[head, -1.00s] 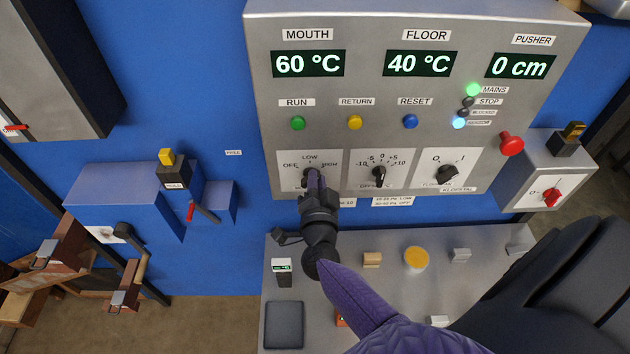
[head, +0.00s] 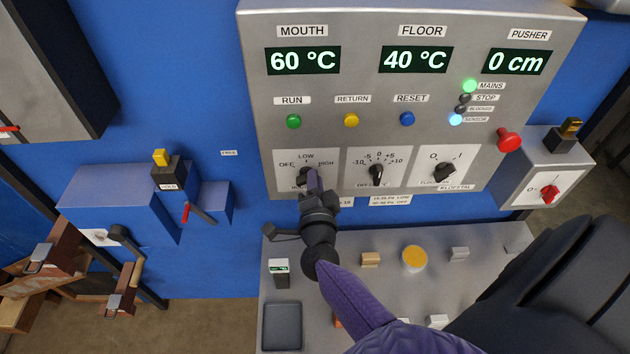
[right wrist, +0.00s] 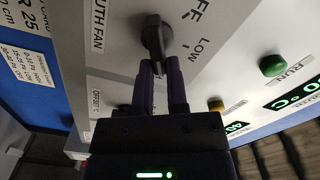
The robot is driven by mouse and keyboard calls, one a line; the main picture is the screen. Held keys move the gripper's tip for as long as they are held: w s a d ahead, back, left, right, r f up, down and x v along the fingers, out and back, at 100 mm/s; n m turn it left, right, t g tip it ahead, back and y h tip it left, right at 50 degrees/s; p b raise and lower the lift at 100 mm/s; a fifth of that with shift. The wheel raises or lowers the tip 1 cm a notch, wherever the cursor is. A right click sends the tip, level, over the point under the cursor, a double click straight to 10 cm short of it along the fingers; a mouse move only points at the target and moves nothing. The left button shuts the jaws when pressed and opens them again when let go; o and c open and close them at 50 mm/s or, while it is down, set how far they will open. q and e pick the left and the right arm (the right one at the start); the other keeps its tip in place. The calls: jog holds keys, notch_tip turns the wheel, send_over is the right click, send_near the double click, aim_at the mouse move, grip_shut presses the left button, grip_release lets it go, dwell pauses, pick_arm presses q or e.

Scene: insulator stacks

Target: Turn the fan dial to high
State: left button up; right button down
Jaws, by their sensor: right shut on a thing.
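The fan dial (head: 303,175) is a black knob on a white plate marked OFF, LOW and HIGH, at the lower left of the grey control panel. In the right wrist view the dial (right wrist: 155,36) shows close up, beside a MOUTH FAN label. My right gripper (head: 312,182) reaches up to it from below and is shut on its grip. In the right wrist view the purple fingers (right wrist: 163,68) close on the near end of the knob. The gripper partly hides the dial in the head view, and I cannot tell its exact setting. My left gripper is not in view.
An offset dial (head: 377,174) sits just right of the fan dial. RUN (head: 293,121), RETURN (head: 351,120) and RESET (head: 407,119) buttons are above. A grey bench (head: 385,300) with small items lies below my right arm.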

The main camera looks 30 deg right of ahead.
jog(key=c, duration=0.6)
grip_release()
jog(key=shift+c, duration=0.2)
jog(key=v, duration=1)
